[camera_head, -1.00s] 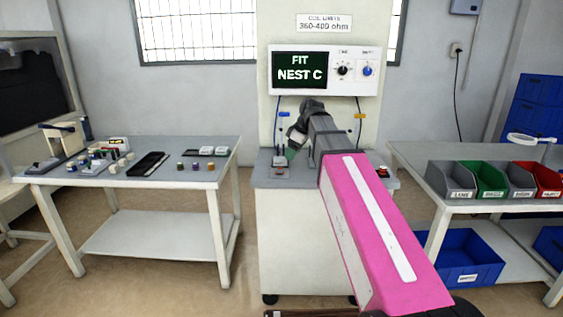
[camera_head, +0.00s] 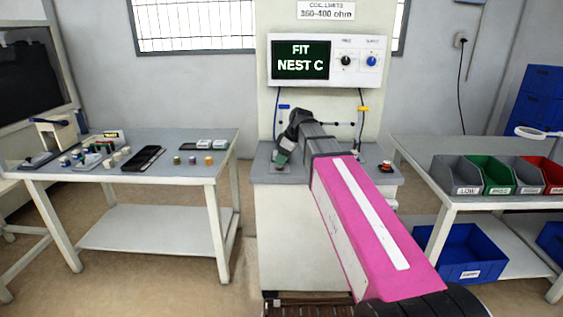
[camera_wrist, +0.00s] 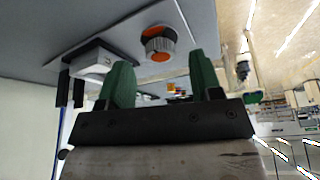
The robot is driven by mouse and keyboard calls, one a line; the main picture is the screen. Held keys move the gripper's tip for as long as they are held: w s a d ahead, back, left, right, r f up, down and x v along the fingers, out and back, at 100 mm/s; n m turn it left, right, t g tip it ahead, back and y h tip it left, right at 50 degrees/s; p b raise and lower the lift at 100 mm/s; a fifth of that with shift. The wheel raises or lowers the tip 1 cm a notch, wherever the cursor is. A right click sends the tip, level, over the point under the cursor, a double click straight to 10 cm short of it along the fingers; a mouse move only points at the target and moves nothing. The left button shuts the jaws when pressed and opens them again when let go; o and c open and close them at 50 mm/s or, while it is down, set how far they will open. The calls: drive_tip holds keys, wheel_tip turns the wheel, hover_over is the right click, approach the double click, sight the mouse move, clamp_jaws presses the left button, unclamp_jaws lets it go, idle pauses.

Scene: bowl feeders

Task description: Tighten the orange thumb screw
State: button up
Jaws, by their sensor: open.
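In the wrist view, a round knurled part with orange faces and a grey ribbed side, which looks like the orange thumb screw (camera_wrist: 160,43), stands on a grey surface. My gripper (camera_wrist: 162,82) is open, with two green fingers apart and nothing between them. The screw appears beyond the fingertips, roughly in line with the gap and apart from both fingers. In the head view my gripper (camera_head: 284,153) is low over the left part of the middle bench. The screw cannot be made out there.
A pale block with a dark base (camera_wrist: 103,58) stands beside the screw. The bench's panel (camera_head: 328,61) reads "FIT NEST C". A small station with a red top (camera_head: 386,166) sits at the bench's right. The left table (camera_head: 110,180) holds small parts; bins (camera_head: 497,176) stand on the right.

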drive_tip(key=shift+x, duration=0.95)
drive_tip(key=c, duration=0.9)
